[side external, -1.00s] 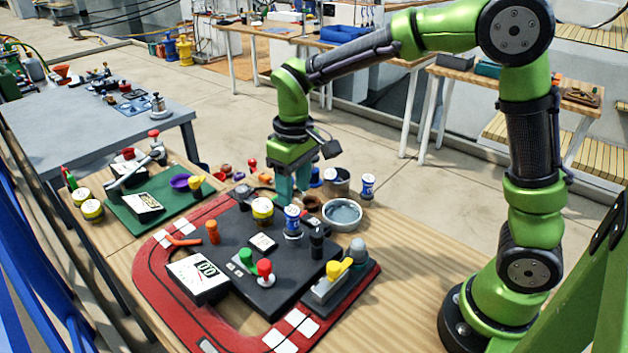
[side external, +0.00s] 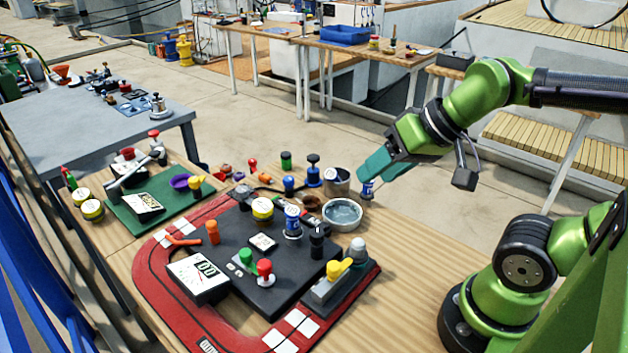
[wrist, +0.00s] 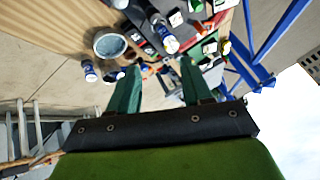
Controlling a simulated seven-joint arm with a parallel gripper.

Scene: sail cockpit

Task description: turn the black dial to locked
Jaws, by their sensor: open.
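A black upright knob (side external: 317,241), the likeliest black dial, stands at the right rear of the dark panel (side external: 262,272). Its markings and setting are too small to read. My gripper (side external: 372,170) is raised at the table's back right, apart from the knob and pointing left. In the wrist view its two teal fingers (wrist: 160,82) are spread with nothing held between them. I cannot single out the knob in the wrist view.
A grey bowl (side external: 342,214) and a blue-and-white can (side external: 367,190) are near the gripper. A blue-labelled can (side external: 292,222), a red lever knob (side external: 265,270) and a yellow-handled lever (side external: 338,269) crowd the panel. Bare wood (side external: 400,270) lies to the right.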

